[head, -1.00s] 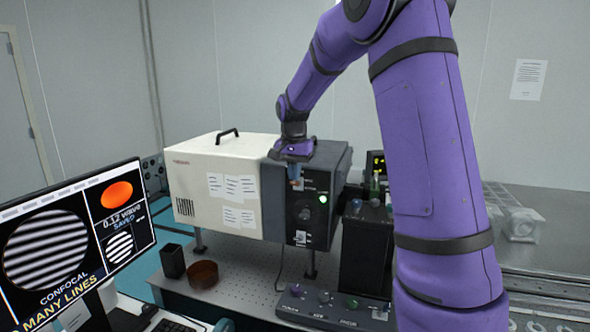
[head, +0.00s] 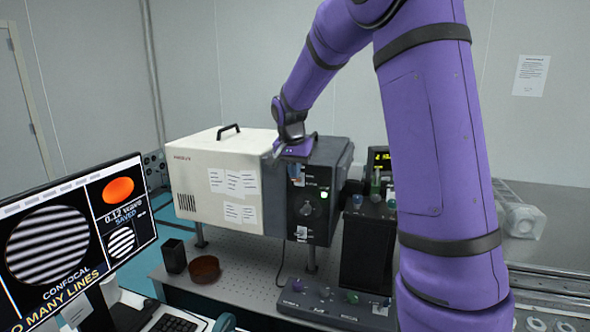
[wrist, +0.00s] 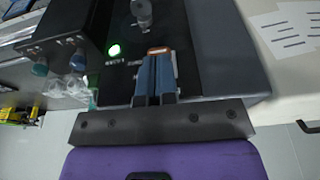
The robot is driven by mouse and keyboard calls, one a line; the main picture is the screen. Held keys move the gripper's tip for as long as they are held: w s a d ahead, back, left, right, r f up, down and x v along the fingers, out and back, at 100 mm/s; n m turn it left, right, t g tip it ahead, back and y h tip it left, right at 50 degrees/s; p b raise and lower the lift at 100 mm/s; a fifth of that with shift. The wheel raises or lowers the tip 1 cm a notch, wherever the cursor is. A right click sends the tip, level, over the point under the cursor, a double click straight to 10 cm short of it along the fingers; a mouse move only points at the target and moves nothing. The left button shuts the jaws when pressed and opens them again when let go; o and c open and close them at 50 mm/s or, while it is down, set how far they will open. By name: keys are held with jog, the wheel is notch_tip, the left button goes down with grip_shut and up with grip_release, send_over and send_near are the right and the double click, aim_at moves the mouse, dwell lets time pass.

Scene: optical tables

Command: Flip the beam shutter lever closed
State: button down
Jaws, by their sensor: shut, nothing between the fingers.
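The shutter unit's dark front panel (head: 318,215) is on the dark end of the large cream housing. The fingers hide much of this spot. I cannot clearly make out the lever or its position.
A control box with several coloured knobs (head: 333,303) sits on the table below the panel. A dark box (head: 367,250) stands to the right. A brown dish (head: 205,269) and black cup (head: 174,256) are in front of the cream housing (head: 222,180). A monitor (head: 75,245) is at left.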

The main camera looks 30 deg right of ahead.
jog(key=f+h, duration=0.1)
jog(key=s+a+f+t+h, duration=0.1)
jog(key=shift+s+a+f+t, duration=0.1)
jog(key=shift+a+f+t, duration=0.15)
jog(key=shift+f+t, duration=0.05)
dwell(0.5)
jog(key=shift+d, duration=0.1)
jog(key=shift+w+d+r, duration=0.35)
jog(key=shift+w+d, duration=0.15)
dwell(0.3)
